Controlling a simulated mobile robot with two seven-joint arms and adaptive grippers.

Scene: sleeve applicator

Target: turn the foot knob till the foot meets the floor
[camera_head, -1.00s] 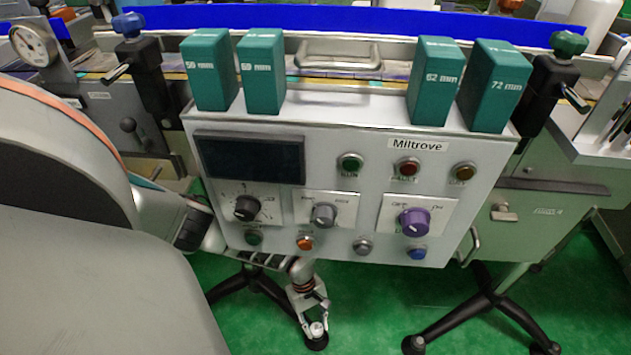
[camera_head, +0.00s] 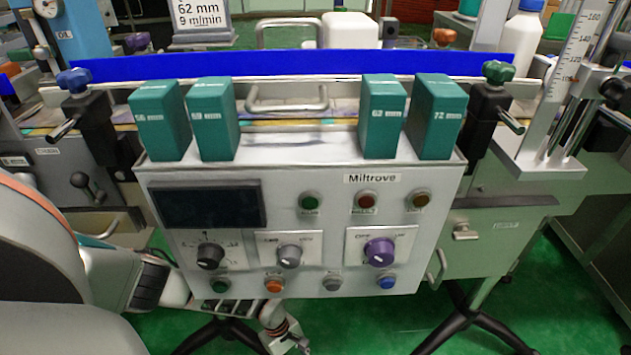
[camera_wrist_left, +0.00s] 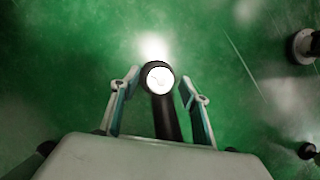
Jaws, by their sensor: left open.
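In the left wrist view the foot knob (camera_wrist_left: 158,77) is a pale round cap in a dark ring at the end of a black stand leg (camera_wrist_left: 165,118). My left gripper (camera_wrist_left: 160,83) is open, with one finger on each side of the knob; gaps show between the fingers and the knob. I cannot tell whether the foot below touches the green floor (camera_wrist_left: 75,60). In the head view my left wrist reaches down below the control box, and its fingers and the knob are cut off by the bottom edge. My right gripper is not in view.
The Miltrove control box (camera_head: 310,232) hangs above my left wrist, with teal size blocks (camera_head: 215,120) on top. Black stand legs (camera_head: 470,322) spread over the floor at right. Other round feet (camera_wrist_left: 302,46) show at the right of the wrist view.

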